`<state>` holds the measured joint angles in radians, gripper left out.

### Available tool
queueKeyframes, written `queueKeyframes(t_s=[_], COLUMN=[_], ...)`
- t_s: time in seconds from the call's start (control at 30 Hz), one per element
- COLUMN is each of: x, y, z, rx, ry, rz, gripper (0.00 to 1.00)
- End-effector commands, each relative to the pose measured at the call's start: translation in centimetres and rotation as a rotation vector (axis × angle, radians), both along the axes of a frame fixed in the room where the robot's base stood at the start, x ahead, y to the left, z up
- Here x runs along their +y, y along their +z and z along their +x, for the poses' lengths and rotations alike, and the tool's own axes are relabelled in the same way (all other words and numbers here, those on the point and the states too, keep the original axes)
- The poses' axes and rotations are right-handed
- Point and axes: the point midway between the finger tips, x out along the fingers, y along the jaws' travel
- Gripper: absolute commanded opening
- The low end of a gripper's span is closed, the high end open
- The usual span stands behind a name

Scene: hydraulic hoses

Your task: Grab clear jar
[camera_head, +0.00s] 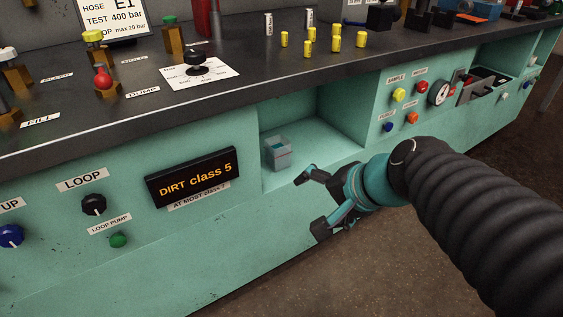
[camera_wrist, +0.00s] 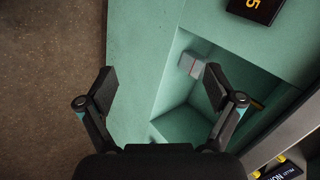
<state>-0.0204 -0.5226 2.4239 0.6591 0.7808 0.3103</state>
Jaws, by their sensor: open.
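In the wrist view the jar (camera_wrist: 191,64) shows in the niche, up and left of my right finger. My gripper (camera_head: 312,202) is open and empty in front of the bench, a little below and right of the jar and apart from it. In the wrist view my gripper (camera_wrist: 158,82) has its two fingers spread wide, with the bench front between them.
A black display (camera_head: 195,177) reading "DIRT class 5" is left of the niche. The black counter (camera_head: 300,72) above carries several yellow fittings (camera_head: 335,44). The floor before the bench is clear.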

Motion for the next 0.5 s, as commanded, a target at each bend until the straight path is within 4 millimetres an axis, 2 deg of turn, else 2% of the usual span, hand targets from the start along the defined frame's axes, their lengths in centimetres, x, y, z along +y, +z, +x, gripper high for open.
queueKeyframes(t_s=[0.03,0.23,0.37,0.5], x=[1.0,4.0,4.7,4.5], y=[-1.0,-1.5,-2.3,-3.6], z=[1.4,7.5,11.8,15.8], rx=[0.036,0.2,0.325,0.455], ry=[-0.071,-0.401,-0.626,-0.848], rz=[0.104,0.55,0.825,1.083], gripper=[0.92,0.92,0.92,0.92])
